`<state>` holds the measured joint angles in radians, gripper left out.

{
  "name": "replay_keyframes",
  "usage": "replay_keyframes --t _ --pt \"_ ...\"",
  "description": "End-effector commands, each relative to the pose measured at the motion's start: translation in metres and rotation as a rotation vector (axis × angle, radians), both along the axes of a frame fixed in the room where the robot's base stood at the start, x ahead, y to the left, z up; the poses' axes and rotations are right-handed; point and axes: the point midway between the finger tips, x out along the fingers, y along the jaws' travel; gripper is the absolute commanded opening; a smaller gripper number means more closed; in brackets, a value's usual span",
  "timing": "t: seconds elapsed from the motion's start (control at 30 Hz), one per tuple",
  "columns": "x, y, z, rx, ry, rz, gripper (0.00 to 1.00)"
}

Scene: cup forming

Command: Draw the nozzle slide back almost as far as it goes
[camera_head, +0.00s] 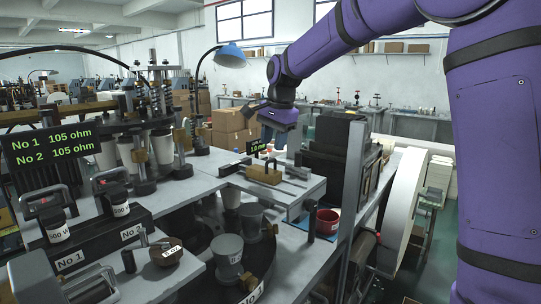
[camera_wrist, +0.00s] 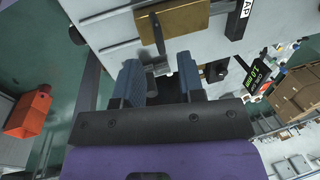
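The nozzle slide appears to be the brass block (camera_head: 263,173) with slim metal parts on a pale grey plate (camera_head: 300,189). In the wrist view the brass block (camera_wrist: 180,16) is at the top, with a dark post (camera_wrist: 157,34) in front of it. A small silvery piece (camera_wrist: 160,71) shows between the blue fingers, but I cannot tell whether they touch it. My gripper (camera_wrist: 160,80) is open, with a clear gap between its fingers. In the head view my gripper (camera_head: 277,118) hangs above and beyond the plate. Its fingertips are hard to make out there.
A small display (camera_head: 257,146) reading 1.0 mm stands behind the brass block. A dark box-like housing (camera_head: 328,150) stands right of the plate, with a red cup (camera_head: 327,222) below. Grey cups (camera_head: 228,255) sit in front. Cardboard boxes (camera_head: 232,120) are behind.

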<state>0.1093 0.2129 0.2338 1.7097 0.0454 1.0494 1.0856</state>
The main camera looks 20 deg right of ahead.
Motion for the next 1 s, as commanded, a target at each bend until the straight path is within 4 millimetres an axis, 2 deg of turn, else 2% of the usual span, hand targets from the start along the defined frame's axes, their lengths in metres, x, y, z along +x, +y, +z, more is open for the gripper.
replay_keyframes --t 0.1,0.3,0.7,0.87,1.0 --pt "0.003 0.002 -0.020 0.000 0.003 0.001 0.36" --pt "0.006 0.004 -0.040 -0.001 0.002 0.000 0.36" --pt "0.007 0.005 -0.046 -0.001 -0.001 0.000 0.36" --pt "0.007 0.005 -0.046 0.000 0.000 0.001 0.00" --pt "0.007 0.005 -0.046 0.000 0.000 0.001 0.00"
